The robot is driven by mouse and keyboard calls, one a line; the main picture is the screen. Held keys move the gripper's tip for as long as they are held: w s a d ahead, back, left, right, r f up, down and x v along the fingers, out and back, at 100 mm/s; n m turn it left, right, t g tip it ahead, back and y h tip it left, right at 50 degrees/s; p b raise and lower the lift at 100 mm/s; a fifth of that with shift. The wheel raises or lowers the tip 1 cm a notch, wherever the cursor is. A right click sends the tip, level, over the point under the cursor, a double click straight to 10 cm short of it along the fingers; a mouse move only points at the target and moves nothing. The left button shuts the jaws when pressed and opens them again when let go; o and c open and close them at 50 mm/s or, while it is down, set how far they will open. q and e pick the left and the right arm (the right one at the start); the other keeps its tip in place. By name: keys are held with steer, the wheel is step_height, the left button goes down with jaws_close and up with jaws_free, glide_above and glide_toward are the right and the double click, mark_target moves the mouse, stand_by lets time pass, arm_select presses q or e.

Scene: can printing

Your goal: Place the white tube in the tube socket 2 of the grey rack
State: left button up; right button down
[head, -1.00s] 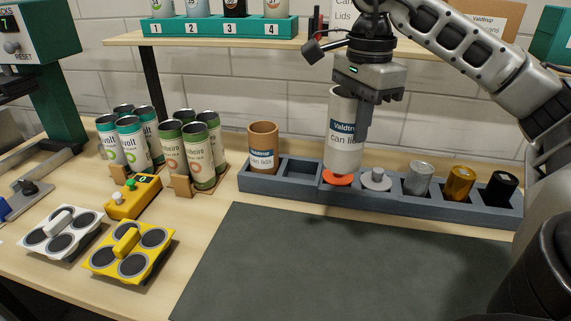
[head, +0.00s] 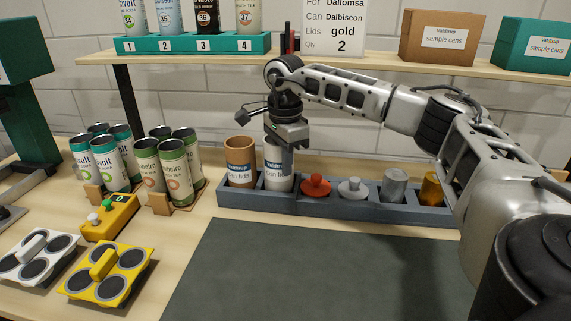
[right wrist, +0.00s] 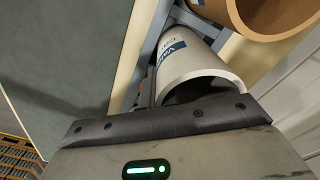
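The white tube (head: 275,168), with a blue and white label, stands upright in the second socket from the left of the grey rack (head: 340,207). Its lower end is hidden by the rack's front wall. My right gripper (head: 288,148) is at the tube's top, on its right side, and looks shut on it; the contact is partly hidden. In the right wrist view the tube's open rim (right wrist: 200,85) lies against the gripper's edge. My left gripper is not in view.
A brown tube (head: 240,160) stands in the first socket, close left of the white one. An orange-red lid (head: 315,186), a grey lid (head: 353,189) and silver and gold pieces fill sockets to the right. Printed cans stand left. The dark mat (head: 310,275) is clear.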

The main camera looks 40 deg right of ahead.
steer(key=shift+f, duration=0.55)
steer(key=shift+f, duration=0.2)
steer(key=c, duration=1.7)
jaws_free()
step_height(320, 180, up, 12)
steer(key=shift+r, duration=0.25)
